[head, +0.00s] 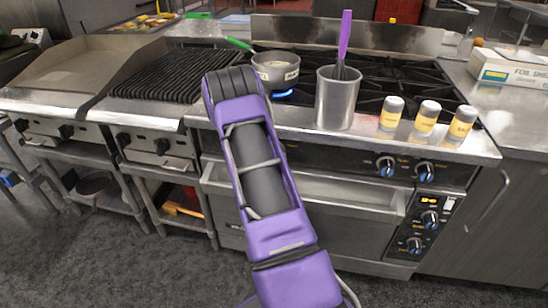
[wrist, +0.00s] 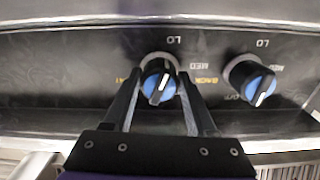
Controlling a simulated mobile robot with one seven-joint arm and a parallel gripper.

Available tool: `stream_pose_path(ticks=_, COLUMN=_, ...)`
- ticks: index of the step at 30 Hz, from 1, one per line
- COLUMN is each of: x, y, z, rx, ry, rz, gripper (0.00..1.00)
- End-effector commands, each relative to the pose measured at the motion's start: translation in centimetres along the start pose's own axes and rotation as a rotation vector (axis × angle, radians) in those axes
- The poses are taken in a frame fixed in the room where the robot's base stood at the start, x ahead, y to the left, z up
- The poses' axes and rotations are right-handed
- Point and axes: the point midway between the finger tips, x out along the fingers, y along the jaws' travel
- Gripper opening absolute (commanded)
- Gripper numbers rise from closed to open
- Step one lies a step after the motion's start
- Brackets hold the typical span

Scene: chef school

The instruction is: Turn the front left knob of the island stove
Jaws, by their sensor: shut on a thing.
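In the wrist view, a black stove knob with a blue face and a white pointer line (wrist: 159,88) sits between the fingers of my gripper (wrist: 160,76). The fingers are shut on its left and right sides. The pointer line is tilted. In the head view, my purple arm reaches to the front of the island stove (head: 340,140) and hides the left part of its control panel, the held knob and my gripper. A blue glow (head: 283,93) shows at a burner below a small pot.
A second blue-faced knob (wrist: 258,87) is close to the right of my gripper. Two more front knobs (head: 386,166) (head: 424,171) show at right. The pot (head: 276,72), a metal utensil holder (head: 338,98) and three shakers (head: 426,117) stand on the stove top.

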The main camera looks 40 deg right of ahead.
Motion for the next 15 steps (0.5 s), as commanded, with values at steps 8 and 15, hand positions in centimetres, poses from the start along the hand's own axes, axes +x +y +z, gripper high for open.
stream_pose_path(ticks=8, x=-0.06, y=0.08, z=0.08, rx=0.0, ry=-0.002, rz=0.001, gripper=0.81)
stream_pose_path(ticks=15, x=-0.03, y=0.02, z=0.04, rx=0.001, ry=-0.001, rz=0.0, gripper=0.87)
